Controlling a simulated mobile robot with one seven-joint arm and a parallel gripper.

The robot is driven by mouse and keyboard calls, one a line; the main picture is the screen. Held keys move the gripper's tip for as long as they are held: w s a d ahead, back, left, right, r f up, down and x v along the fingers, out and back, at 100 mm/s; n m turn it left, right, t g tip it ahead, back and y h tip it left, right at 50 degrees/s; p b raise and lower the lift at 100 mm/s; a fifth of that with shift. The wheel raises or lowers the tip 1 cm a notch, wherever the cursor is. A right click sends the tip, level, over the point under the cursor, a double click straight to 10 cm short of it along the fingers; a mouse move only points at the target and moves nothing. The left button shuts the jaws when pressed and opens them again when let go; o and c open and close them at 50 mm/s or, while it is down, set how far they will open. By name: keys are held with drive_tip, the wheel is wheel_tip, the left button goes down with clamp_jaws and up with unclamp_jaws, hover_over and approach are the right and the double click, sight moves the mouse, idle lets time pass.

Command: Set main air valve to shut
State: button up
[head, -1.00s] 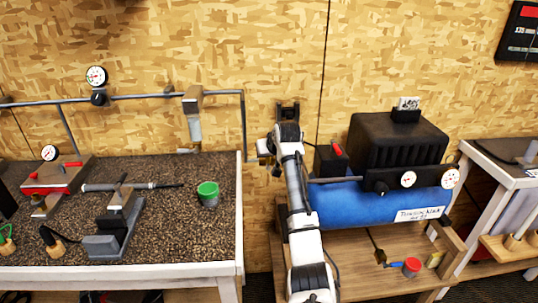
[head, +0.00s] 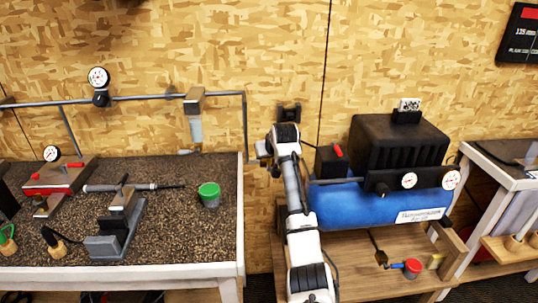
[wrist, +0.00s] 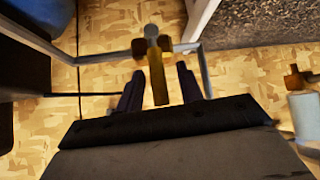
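The main air valve appears as a brass fitting on a grey pipe, with a yellow-brown lever (wrist: 158,80) that runs down from a round grey hub (wrist: 151,31) in the wrist view. My gripper (wrist: 159,69) is open, with one dark finger on each side of the lever. Gaps show between the lever and both fingers, so I see no firm hold. In the head view my arm (head: 296,215) reaches to the wall between bench and compressor. The wrist covers most of the valve there, and the fingertips cannot be made out.
A workbench (head: 160,240) with a clamp, a green-topped cup (head: 209,195) and wall piping (head: 150,98) stands left. A compressor with a blue tank (head: 370,207), gauges and a red-tipped switch (head: 338,151) stands right on a wooden stand. The bench side is close to the valve.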

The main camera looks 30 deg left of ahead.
drive_tip(key=shift+s+d, duration=0.1)
drive_tip(key=b+v, duration=0.4)
drive_tip(key=v, duration=0.9)
drive_tip(key=shift+s+r, duration=0.15)
drive_tip(key=shift+r, duration=0.1)
drive_tip(key=shift+d, duration=0.1)
